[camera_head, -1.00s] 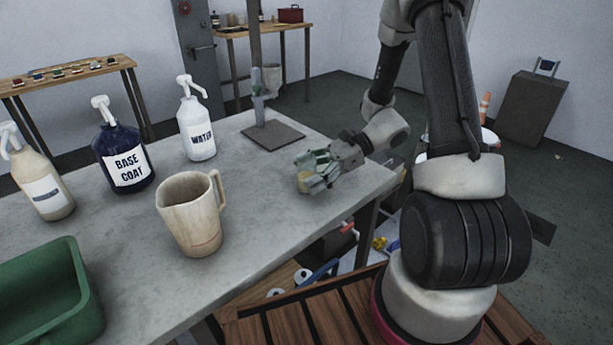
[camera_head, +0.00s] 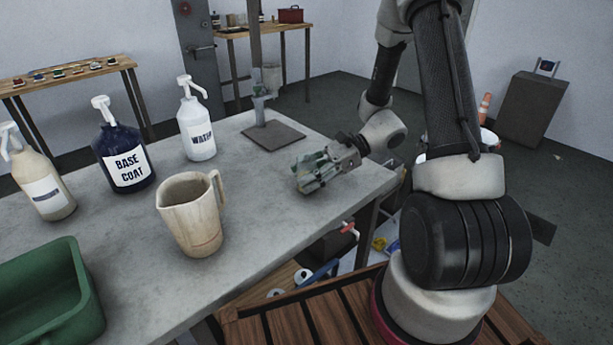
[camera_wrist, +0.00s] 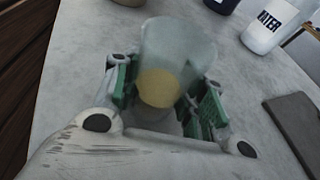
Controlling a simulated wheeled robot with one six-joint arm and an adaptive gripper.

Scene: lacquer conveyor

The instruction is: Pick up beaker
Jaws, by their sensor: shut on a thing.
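The beaker (camera_wrist: 176,62) is a translucent, frosted cup with a yellowish patch showing at its bottom. In the wrist view it sits between the two green-padded fingers of my gripper (camera_wrist: 168,98), which is shut on it. In the head view my gripper (camera_head: 318,172) is over the right part of the grey table, and the beaker is hard to make out among the fingers. I cannot tell whether the beaker's base touches the table.
A beige jug (camera_head: 190,222) stands left of my gripper. Pump bottles, the base coat (camera_head: 126,160) and the water (camera_head: 197,130), stand behind it. A dark stand plate (camera_head: 273,136) lies near the back edge. A green bin (camera_head: 48,300) is at front left. Bare tabletop lies between jug and gripper.

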